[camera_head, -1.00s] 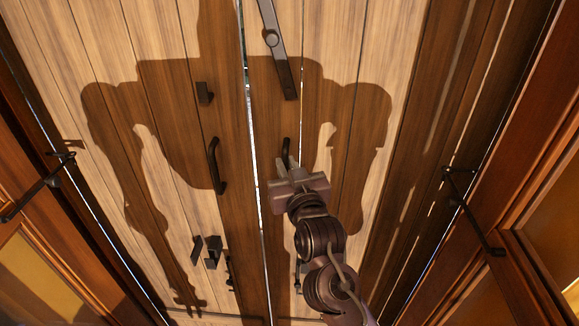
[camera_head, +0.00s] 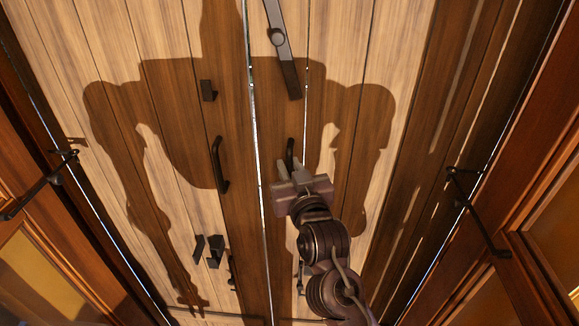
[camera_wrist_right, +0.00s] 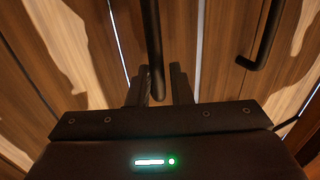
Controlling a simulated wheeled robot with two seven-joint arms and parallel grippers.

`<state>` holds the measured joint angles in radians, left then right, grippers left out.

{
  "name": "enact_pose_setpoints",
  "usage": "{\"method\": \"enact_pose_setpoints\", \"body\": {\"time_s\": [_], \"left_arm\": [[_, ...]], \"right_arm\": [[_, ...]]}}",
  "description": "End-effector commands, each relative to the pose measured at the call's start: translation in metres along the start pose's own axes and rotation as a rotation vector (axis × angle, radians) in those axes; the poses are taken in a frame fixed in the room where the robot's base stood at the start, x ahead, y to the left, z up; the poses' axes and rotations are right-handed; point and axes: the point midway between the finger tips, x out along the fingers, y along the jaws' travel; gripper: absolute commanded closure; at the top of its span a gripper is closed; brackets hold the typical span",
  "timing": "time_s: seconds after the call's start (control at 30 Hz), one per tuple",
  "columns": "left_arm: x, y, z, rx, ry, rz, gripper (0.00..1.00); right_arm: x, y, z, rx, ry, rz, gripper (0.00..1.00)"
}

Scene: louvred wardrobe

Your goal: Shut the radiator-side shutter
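Two pale plank shutters meet at a narrow bright gap: the left shutter (camera_head: 175,150) and the right shutter (camera_head: 335,75). No radiator is in view, so I cannot tell which one is radiator-side. The right shutter has a dark bar handle (camera_head: 290,152), its lower part hidden by my right gripper (camera_head: 297,170). In the wrist view my right gripper (camera_wrist_right: 161,80) has its fingers apart, with the handle (camera_wrist_right: 153,45) in line with the space between them, nearer one finger. Contact is not clear. The left shutter's handle (camera_head: 217,165) is free. My left gripper is not in view.
A dark metal bar (camera_head: 281,50) hangs on the right shutter above its handle. Small dark fittings (camera_head: 215,250) sit low on the left shutter. Brown framed panels with dark stays, the left stay (camera_head: 42,185) and the right stay (camera_head: 478,212), flank both sides.

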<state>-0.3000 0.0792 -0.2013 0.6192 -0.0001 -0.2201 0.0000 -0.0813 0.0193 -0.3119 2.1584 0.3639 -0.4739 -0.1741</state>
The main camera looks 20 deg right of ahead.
Motion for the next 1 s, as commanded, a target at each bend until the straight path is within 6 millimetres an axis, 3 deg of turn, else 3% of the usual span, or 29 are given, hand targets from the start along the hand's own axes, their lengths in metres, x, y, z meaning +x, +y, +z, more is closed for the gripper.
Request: {"method": "enact_pose_setpoints", "body": {"time_s": [0.2, 0.4, 1.0], "left_arm": [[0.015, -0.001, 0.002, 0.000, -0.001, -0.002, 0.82], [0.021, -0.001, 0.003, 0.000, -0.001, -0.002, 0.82], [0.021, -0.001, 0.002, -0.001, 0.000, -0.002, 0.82]], "right_arm": [[-0.038, 0.000, 0.004, 0.001, 0.000, -0.003, 0.82], [-0.064, 0.000, 0.002, 0.002, 0.001, -0.002, 0.82], [-0.070, 0.001, 0.000, 0.001, 0.001, -0.001, 0.82]]}}
